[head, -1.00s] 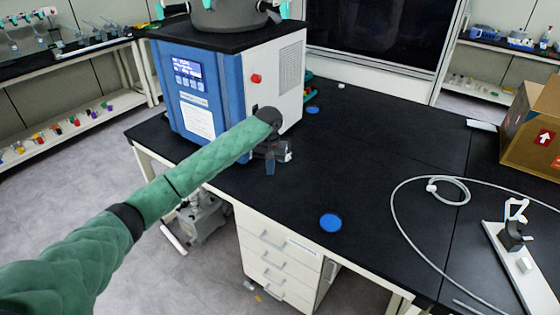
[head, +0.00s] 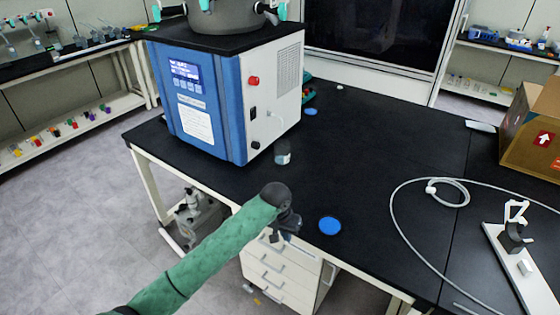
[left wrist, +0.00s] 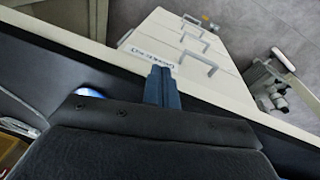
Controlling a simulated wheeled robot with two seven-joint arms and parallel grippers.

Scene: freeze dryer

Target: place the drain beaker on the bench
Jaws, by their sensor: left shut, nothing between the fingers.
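The drain beaker (head: 283,154), a small clear vessel, stands upright on the black bench (head: 400,150), close to the freeze dryer's (head: 205,95) white right side. My left gripper (head: 275,238) is shut and empty. It is at the bench's front edge, left of the near blue disc (head: 330,225), and apart from the beaker. In the left wrist view its dark fingers (left wrist: 162,88) are together, with the bench edge and white drawers behind them. The beaker does not show in the left wrist view. My right gripper is in neither view.
A second blue disc (head: 311,112) lies farther back on the bench. A grey hose (head: 398,225) loops at the right, near a white stand (head: 515,265) and a cardboard box (head: 535,130). A pump (head: 200,215) sits below the bench. The bench's middle is clear.

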